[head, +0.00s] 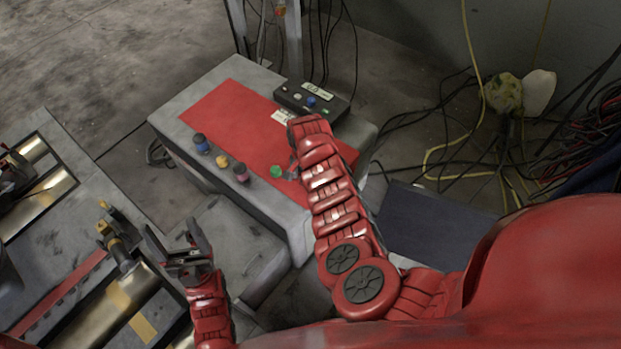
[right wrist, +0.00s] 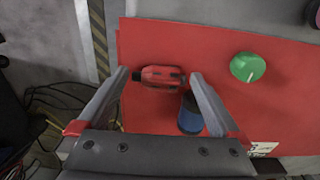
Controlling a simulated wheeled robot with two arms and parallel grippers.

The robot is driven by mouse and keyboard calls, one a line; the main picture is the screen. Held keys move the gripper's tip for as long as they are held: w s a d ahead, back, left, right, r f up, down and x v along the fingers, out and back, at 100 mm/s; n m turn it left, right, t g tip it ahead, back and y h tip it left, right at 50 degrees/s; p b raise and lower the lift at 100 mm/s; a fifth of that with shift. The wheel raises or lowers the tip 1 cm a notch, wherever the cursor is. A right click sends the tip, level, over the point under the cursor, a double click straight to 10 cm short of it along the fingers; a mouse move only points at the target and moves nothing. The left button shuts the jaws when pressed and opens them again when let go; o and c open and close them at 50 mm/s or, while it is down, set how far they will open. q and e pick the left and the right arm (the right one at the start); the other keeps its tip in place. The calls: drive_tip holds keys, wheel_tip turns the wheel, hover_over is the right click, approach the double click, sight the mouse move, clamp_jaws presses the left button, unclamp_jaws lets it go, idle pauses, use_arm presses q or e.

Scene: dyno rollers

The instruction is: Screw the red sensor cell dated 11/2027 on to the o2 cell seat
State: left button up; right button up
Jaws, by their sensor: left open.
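A red cell with dark bands (right wrist: 162,77) lies on its side on the red mat in the right wrist view; its date cannot be read. My right gripper (right wrist: 159,75) is open, its fingers on either side of this cell with gaps showing. In the head view my right arm hides this spot. A black box (head: 297,94) with a label and a blue round part (head: 311,101) stands at the mat's far edge; I cannot tell which part is the o2 cell seat. My left gripper (head: 186,258) is open and empty, left of the bench.
A green cap (right wrist: 248,67) is on the mat (head: 228,108). Blue (head: 201,143), yellow (head: 222,159) and pinkish (head: 240,173) pieces stand along the near edge. Metal rollers (head: 120,305) lie at left. The mat's upper left is clear.

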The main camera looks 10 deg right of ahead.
drive_tip(key=shift+r, duration=0.15)
drive_tip(key=shift+w+r, duration=0.1)
drive_tip(key=shift+r, duration=0.25)
wheel_tip(320, 180, up, 17)
drive_tip(key=p, duration=0.4)
drive_tip(key=shift+s+f+p, duration=0.15)
drive_tip(key=shift+s+p, duration=0.15)
